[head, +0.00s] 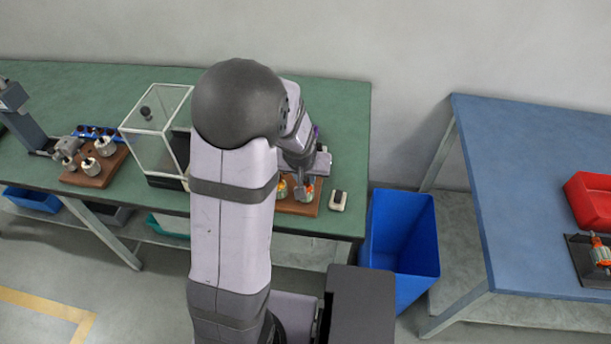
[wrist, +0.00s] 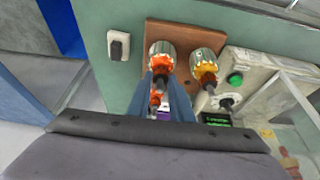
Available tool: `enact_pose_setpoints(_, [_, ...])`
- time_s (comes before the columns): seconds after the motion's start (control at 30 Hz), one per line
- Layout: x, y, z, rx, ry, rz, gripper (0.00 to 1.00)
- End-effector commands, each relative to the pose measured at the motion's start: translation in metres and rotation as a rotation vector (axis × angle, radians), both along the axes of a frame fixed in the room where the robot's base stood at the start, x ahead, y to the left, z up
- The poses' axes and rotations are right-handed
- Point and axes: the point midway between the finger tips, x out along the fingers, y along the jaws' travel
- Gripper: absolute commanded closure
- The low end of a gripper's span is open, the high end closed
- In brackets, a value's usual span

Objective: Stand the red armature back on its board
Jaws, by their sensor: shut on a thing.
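The brown wooden board (head: 290,207) lies on the green bench just right of my arm; it also shows in the wrist view (wrist: 187,33). My gripper (wrist: 161,80) is shut on the shaft of the red armature (wrist: 160,62), which has a silvery ribbed core and red-orange winding. In the head view this armature (head: 304,194) is upright at the board's right part; I cannot tell whether its base touches the board. A second armature (wrist: 204,66), with yellow-orange winding, stands beside it on the board. My arm partly hides the board in the head view.
A small white-and-black switch box (head: 339,200) sits right of the board. A machine with a green button (wrist: 235,78) is close by. A clear-walled case (head: 155,130) stands left. A blue bin (head: 400,240) is below the bench end. Another orange-red armature (head: 601,254) is on the blue table.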

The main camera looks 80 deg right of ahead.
Motion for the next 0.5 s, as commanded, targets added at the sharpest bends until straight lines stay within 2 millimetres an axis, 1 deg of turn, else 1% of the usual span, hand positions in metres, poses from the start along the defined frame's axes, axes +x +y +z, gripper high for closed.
enact_pose_setpoints(0.43, [-0.0001,-0.0008,0.0002,-0.002,0.000,0.000,1.00])
enact_pose_setpoints(0.47, [-0.0001,-0.0008,0.0002,-0.003,0.000,0.000,0.78])
enact_pose_setpoints(0.5, [-0.0001,-0.0008,0.0002,-0.002,0.000,0.000,0.69])
